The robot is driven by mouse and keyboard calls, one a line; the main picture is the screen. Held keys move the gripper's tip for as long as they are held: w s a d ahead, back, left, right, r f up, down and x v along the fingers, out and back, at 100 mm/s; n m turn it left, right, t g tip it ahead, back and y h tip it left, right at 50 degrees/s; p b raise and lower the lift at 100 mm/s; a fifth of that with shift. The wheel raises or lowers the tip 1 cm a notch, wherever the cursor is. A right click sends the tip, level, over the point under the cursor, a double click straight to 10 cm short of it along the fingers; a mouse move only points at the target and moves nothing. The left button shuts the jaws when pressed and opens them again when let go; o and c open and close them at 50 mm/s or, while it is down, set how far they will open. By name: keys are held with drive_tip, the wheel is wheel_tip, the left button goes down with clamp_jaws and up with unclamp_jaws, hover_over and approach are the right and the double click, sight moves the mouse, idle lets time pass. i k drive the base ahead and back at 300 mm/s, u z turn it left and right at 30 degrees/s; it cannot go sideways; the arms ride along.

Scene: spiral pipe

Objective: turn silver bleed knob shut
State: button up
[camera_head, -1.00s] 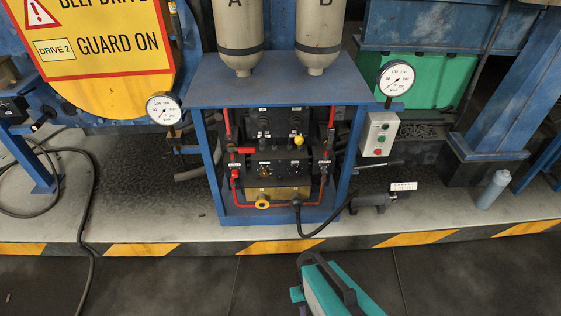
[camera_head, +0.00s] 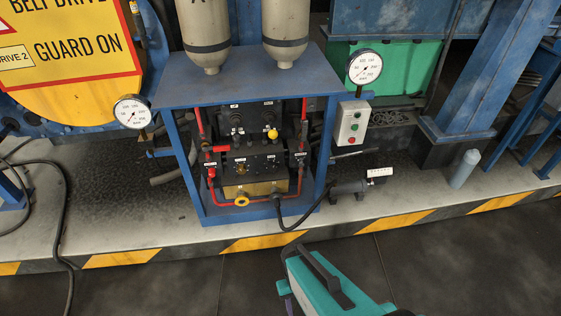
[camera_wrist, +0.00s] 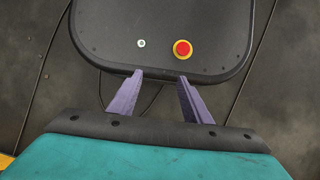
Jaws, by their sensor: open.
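The dark control panel (camera_head: 255,163) stands inside a blue frame in the head view. It carries small knobs and labels, with a yellow knob (camera_head: 272,134), a brass fitting (camera_head: 241,168) and a yellow ring-shaped part (camera_head: 241,201) low on the frame. I cannot pick out the silver bleed knob for certain; the fittings are too small. My gripper (camera_wrist: 160,76) shows in the wrist view with two purple fingers apart and nothing between them. It is well away from the panel. In the head view my teal arm shows at the bottom edge.
A blue top plate (camera_head: 240,75) with two tanks sits over the panel. Gauges (camera_head: 132,112) (camera_head: 365,67) flank it. A black cable (camera_head: 300,222) runs from the panel to a dark cylinder (camera_head: 349,188). A grey bottle (camera_head: 465,168) stands right. A striped kerb (camera_head: 262,242) fronts open dark floor.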

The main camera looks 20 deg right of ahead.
sight(300, 161)
drive_tip(key=u, duration=0.1)
drive_tip(key=k, duration=0.55)
drive_tip(key=u, duration=0.55)
drive_tip(key=k, duration=0.8)
drive_tip(key=u, duration=0.3)
drive_tip(key=i, duration=1.55)
drive_tip(key=u, duration=0.65)
